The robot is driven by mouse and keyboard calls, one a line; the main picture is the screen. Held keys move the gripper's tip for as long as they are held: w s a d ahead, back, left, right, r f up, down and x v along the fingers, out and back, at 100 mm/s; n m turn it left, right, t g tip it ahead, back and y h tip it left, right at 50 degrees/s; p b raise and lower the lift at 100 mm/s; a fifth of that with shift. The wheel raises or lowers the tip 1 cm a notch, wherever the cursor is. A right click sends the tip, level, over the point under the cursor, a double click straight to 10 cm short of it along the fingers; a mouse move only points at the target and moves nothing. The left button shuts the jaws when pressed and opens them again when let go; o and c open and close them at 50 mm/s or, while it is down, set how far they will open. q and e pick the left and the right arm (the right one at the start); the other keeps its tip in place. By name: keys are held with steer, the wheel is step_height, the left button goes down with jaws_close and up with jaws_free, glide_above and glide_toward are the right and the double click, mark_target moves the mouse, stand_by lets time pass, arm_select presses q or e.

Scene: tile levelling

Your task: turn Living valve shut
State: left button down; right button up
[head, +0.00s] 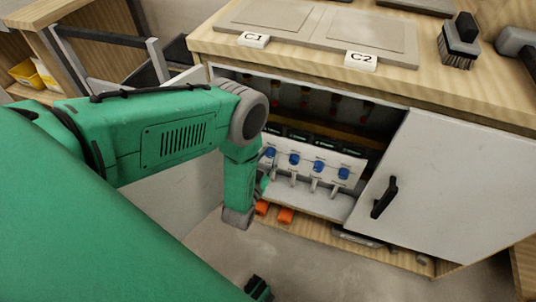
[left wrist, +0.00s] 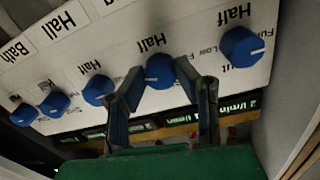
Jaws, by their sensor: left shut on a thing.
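A white panel (head: 330,185) with a row of blue valve knobs sits inside the open cabinet. In the left wrist view my left gripper (left wrist: 160,82) has one finger on each side of a blue knob (left wrist: 159,69) and is shut on it. One more knob (left wrist: 240,46) is to its right and several are to its left, such as a neighbouring knob (left wrist: 98,90). The room name of the held knob cannot be read; labels Hall (left wrist: 58,20) and Bath (left wrist: 15,50) show to the left. In the head view my arm mostly hides this gripper.
The cabinet door (head: 440,190) stands open at the right. Orange cylinders (head: 285,215) lie on the cabinet floor. The worktop (head: 225,42) above bears tiles and a brush (head: 460,45). A dark part at the bottom edge may be my right gripper (head: 258,288); the floor nearby is clear.

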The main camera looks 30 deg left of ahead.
arm_select(q)
steer(key=n, duration=0.4)
steer(key=shift+s+f+n, duration=0.2)
steer(key=shift+f+n, duration=0.1)
steer(key=n, duration=0.4)
steer(key=shift+d+n, duration=0.1)
steer(key=shift+n, duration=0.2)
steer(key=n, duration=0.4)
steer(key=shift+n, duration=0.3)
steer(key=shift+d+n+b, duration=0.1)
steer(key=shift+n+b, duration=0.45)
steer(key=shift+n, duration=1.35)
steer(key=c, duration=1.3)
jaws_free()
steer(key=shift+o, duration=0.4)
steer(key=shift+w+r+y, duration=0.1)
steer(key=shift+w+y, duration=0.1)
steer(key=shift+y, duration=0.1)
steer(key=shift+t, duration=0.3)
